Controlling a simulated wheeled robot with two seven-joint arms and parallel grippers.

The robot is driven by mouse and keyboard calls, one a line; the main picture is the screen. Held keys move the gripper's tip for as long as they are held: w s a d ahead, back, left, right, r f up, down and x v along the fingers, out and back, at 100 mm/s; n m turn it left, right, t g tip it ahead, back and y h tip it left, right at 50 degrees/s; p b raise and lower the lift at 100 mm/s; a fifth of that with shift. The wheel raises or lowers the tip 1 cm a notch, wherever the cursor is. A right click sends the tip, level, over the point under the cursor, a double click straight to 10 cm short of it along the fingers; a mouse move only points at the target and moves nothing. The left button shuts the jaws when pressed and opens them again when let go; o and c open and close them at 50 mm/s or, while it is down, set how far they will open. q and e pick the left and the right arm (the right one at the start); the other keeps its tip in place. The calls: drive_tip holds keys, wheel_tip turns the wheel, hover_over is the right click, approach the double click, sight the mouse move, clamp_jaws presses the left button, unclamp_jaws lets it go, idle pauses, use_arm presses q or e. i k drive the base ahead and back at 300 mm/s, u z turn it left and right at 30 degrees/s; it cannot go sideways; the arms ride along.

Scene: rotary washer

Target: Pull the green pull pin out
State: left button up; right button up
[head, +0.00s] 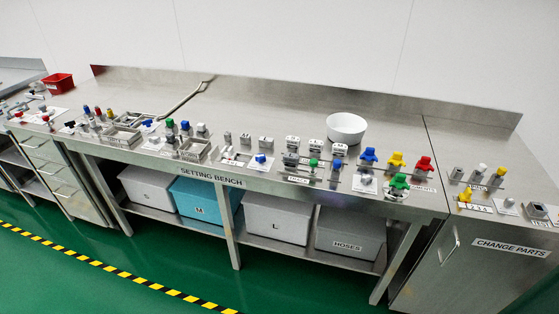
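Several small green-topped parts stand along the front of the steel setting bench (260,103); I cannot tell for sure which one is the pull pin. One green knob (399,181) sits on a round base at the front edge, right of the middle. A smaller green top (313,162) stands further left, beside a blue one (337,164). Another green top (170,123) is in the left group, among blue and white ones. All look upright and small. Neither of my grippers is in view.
Blue (368,155), yellow (396,159) and red (424,163) knobs stand close behind the right green knob. A white bowl (346,127) is behind them. A red tray (57,83) is far left. Lidded boxes (275,218) fill the lower shelf. The bench's back is mostly clear.

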sight(313, 163)
drive_tip(key=u, duration=0.7)
drive_tip(key=i, duration=0.65)
drive_tip(key=z, duration=1.3)
